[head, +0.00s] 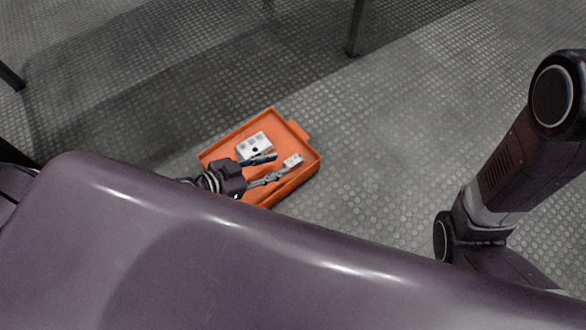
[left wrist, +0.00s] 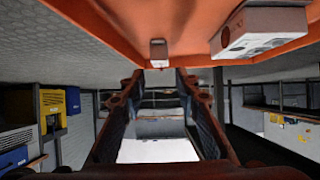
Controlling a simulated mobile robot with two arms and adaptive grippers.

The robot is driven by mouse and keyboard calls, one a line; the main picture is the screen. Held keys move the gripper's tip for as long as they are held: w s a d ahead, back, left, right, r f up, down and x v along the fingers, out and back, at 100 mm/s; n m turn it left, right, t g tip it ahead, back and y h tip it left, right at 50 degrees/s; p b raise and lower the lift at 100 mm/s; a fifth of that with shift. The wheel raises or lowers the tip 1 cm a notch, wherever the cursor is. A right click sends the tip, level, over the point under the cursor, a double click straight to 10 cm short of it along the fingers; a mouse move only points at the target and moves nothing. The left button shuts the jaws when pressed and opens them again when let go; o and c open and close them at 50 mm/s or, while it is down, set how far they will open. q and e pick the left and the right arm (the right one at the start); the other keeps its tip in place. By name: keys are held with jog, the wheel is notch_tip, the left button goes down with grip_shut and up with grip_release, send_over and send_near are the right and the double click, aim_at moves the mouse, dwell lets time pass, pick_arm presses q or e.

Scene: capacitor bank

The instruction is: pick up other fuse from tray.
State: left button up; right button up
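The orange tray (head: 219,150) lies on the floor, and its wall also fills the top of the left wrist view (left wrist: 100,22). A small white fuse (head: 293,161) lies in the tray's right part. It shows straight ahead in the left wrist view (left wrist: 158,49), in line with the gap between my fingertips. My left gripper (head: 279,165) reaches over the tray from the left, fingers apart and empty. The fingertips are close to the fuse; I cannot tell whether they overlap it. My right gripper is out of view; only my right arm shows at the right.
A white box with dark marks (head: 255,146) sits in the tray behind my left gripper; it also shows at the upper right of the left wrist view (left wrist: 260,30). Dark posts (head: 355,28) stand behind the tray. The floor to the tray's right is clear.

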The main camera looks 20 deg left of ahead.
aim_at(291, 161)
pick_arm(q)
jog(key=shift+p+x, duration=0.35)
jog(key=shift+x, duration=0.6)
jog(key=shift+f+x, duration=0.25)
jog(key=shift+x, duration=2.75)
jog(key=shift+s+a, duration=0.1)
jog(key=shift+c, duration=0.7)
grip_shut()
